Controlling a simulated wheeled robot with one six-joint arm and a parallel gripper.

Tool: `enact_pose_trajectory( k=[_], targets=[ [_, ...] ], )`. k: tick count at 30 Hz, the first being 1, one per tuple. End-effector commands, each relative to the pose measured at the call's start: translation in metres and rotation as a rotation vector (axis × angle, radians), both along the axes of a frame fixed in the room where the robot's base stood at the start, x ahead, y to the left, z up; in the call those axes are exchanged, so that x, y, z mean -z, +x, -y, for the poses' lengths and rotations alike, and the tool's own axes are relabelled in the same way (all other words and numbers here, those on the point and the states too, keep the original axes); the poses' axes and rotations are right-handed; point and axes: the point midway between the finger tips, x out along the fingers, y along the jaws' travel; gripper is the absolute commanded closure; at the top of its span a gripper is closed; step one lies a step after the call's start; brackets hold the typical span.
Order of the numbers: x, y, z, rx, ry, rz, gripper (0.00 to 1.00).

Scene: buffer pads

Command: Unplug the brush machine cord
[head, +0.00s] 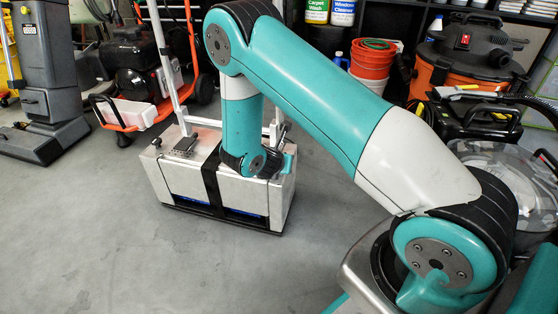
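The likely brush machine is a pale boxy floor unit (178,186) with a black band down its front, blue showing along its bottom edge and upright silver handle bars (168,60). It stands on the grey floor left of centre. My teal and white arm reaches over it from the right, and its wrist is in front of the unit's top right part. My gripper's fingers do not show; the wrist hides that spot. I cannot make out a cord or plug on the unit.
An orange-framed machine (128,85) stands behind left, and a grey upright machine (50,75) at far left. Orange buckets (372,62), an orange and black vacuum (470,60) and shelved bottles (317,10) are at the back. The front left floor (90,245) is clear.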

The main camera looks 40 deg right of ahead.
Motion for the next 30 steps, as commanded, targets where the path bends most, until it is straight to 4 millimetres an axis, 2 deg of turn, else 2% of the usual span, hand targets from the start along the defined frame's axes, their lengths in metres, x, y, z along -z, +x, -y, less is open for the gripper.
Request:
enact_pose_trajectory(
  k=[22, 23, 24, 27, 30],
  targets=[
    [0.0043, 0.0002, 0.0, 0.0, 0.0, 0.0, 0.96],
    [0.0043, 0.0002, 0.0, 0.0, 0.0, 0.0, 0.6],
    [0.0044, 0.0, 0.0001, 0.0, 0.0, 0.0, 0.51],
    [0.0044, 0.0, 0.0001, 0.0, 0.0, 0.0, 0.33],
    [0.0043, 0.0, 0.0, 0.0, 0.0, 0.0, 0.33]
  ],
)
